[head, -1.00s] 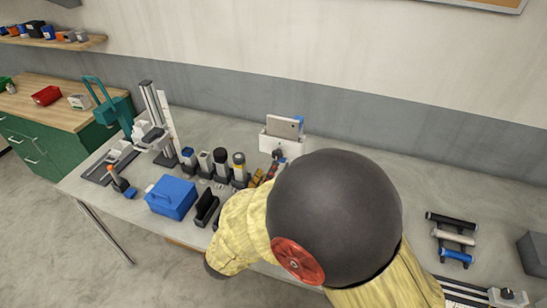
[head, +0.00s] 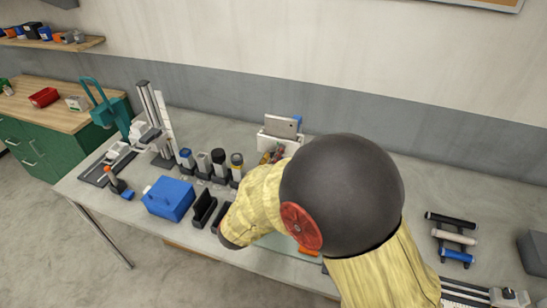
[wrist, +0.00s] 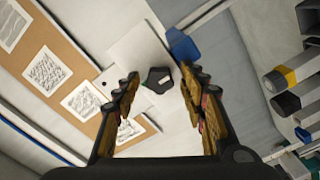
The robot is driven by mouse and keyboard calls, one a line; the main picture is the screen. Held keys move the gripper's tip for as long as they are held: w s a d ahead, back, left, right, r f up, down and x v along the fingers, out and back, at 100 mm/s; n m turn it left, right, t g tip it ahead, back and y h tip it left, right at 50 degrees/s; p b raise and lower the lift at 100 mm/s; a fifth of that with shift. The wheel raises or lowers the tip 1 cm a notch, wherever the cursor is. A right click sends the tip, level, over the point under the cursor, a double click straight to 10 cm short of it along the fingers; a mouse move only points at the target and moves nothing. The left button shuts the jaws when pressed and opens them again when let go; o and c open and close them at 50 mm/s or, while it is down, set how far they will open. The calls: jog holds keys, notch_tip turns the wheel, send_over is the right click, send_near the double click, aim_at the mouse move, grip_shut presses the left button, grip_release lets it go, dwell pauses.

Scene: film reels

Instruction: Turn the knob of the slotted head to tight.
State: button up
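In the wrist view a dark, angular knob-like piece (wrist: 158,80) with a pale mark sits on a white face, between my fingers in the picture. This seems to be the white block (head: 270,143) at the back of the bench in the head view, holding a grey plate upright. I cannot tell for sure that it is the slotted head, nor read any tight mark. My gripper (wrist: 160,84) is open, its brown-gold fingers well apart with nothing visibly held. I cannot tell its distance from the piece. In the head view my arm hides much of the gripper.
Several dark-based cylinders (head: 219,160) stand left of the white block. A blue box (head: 170,198) and black holders (head: 204,207) lie nearer the front. A rack of rollers (head: 454,237) and a device with a black knob (head: 507,293) are at right.

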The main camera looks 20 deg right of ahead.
jog(key=c, duration=1)
grip_shut()
jog(key=m+b, duration=2.1)
jog(key=m, duration=1.4)
jog(key=shift+f+m, duration=0.15)
jog(key=shift+m, duration=0.25)
